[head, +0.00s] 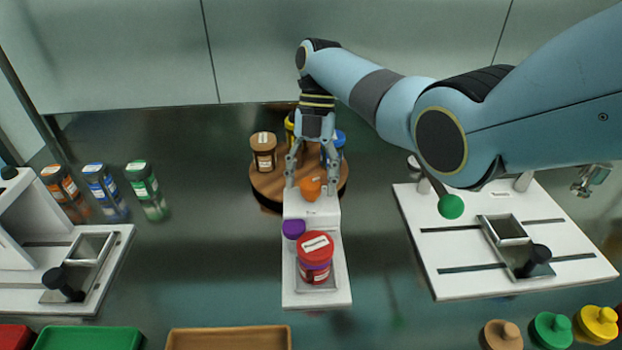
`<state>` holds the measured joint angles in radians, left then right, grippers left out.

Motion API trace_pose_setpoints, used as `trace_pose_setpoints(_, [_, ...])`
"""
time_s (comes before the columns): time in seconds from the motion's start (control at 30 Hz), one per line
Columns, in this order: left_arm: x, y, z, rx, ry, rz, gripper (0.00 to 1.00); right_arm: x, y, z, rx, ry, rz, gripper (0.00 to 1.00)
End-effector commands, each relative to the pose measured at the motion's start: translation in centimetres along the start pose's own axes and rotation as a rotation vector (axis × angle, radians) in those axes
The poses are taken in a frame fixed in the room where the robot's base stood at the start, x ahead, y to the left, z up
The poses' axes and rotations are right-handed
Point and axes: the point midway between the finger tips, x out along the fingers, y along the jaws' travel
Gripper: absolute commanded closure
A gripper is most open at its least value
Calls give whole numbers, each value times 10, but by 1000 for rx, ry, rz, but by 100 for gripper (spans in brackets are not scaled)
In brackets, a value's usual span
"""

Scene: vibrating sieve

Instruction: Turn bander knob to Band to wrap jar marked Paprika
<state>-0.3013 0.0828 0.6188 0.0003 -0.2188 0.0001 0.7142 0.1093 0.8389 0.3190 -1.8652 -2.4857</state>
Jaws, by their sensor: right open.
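The white bander (289,290) stands in the middle of the counter. A jar with a red lid (315,247) sits upright in its front recess; its label is too small to read, and purple shows just below the lid. An orange knob (311,188) is on the bander's back part. My right gripper (312,184) is open and points down, with its fingers on either side of the orange knob; I cannot tell whether they touch it. A purple round piece (293,228) is on the bander's left, behind the jar. My left gripper is not in view.
A round wooden stand (268,183) with several jars is behind the bander. White stations with sliding square frames are at left (112,262) and right (445,285). Three spice jars (103,190) stand at left. Trays (228,338) and coloured knobbed lids (551,328) line the front.

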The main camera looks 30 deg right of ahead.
Motion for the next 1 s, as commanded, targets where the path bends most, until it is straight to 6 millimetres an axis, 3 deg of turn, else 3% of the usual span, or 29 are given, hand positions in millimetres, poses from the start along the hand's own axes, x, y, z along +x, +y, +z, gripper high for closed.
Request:
trace_pose_setpoints(0.4, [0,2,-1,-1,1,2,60,-65,1,0,0,-2,1,38])
trace_pose_setpoints(1.0, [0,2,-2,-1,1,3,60,-71,0,0,0,0,0,38])
